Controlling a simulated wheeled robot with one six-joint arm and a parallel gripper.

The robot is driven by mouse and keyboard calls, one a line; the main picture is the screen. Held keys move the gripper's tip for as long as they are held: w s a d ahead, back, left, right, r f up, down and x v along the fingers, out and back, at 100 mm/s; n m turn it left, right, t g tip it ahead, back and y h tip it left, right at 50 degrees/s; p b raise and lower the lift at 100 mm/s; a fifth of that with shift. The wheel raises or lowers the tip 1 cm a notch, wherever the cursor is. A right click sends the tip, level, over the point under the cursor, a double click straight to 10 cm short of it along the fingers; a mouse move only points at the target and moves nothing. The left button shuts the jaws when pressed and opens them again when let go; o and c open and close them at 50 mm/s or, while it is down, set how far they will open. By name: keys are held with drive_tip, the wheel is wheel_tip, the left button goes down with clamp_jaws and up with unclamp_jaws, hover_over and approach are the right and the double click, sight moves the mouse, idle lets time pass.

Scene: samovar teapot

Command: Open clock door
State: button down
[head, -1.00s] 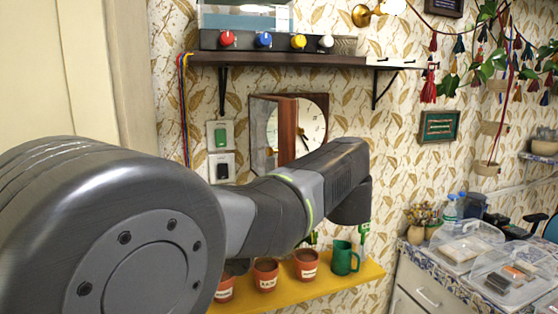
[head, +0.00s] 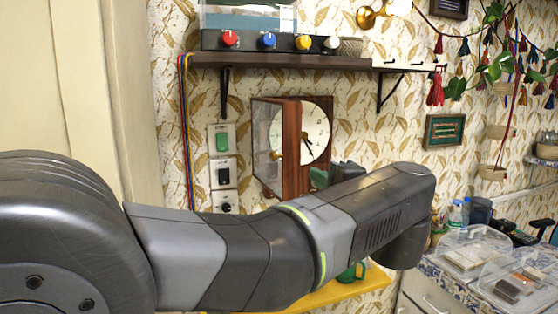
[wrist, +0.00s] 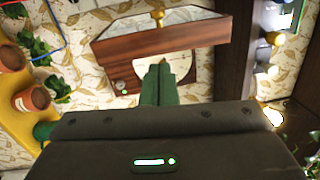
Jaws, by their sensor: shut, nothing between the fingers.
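The clock (head: 317,130) hangs on the wall with its white round face showing. Its brown wooden door (head: 291,150) stands out from the wall at the left of the face, partly open. The door's glassy front and brass knob (head: 277,155) face left. In the wrist view the door (wrist: 165,42) lies across the top, with its knob (wrist: 157,17) at the far edge. My gripper (wrist: 160,70) has green fingers, shut and empty, in front of the clock face near the door's brown side. Contact cannot be told. In the head view my arm hides most of the gripper.
A dark shelf (head: 300,60) with several coloured knobs above it sits over the clock. Switches (head: 222,172) are on the wall to the left. A yellow shelf (head: 330,291) below holds a green mug (head: 352,272); pots show in the wrist view (wrist: 30,98). Clear boxes stand at right.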

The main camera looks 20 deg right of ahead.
drive_tip(key=p, duration=0.2)
approach(280, 157)
drive_tip(key=w+d, duration=0.3)
drive_tip(key=w, duration=0.1)
drive_tip(key=shift+w+a+r+p, duration=0.15)
drive_tip(key=shift+w+a+p, duration=0.15)
drive_tip(key=shift+a, duration=0.25)
drive_tip(key=shift+w+a+r+p, duration=0.15)
drive_tip(key=shift+w+a+r, duration=0.05)
drive_tip(key=shift+w+a, duration=0.35)
drive_tip(key=shift+a, duration=0.25)
drive_tip(key=shift+w+a, duration=0.2)
drive_tip(key=shift+w, duration=0.1)
drive_tip(key=w+a+b, duration=0.2)
drive_tip(key=a+b, duration=0.1)
drive_tip(key=a, duration=0.4)
drive_tip(key=shift+a, duration=0.2)
drive_tip(key=shift+w+f, duration=0.1)
drive_tip(key=shift+f, duration=0.05)
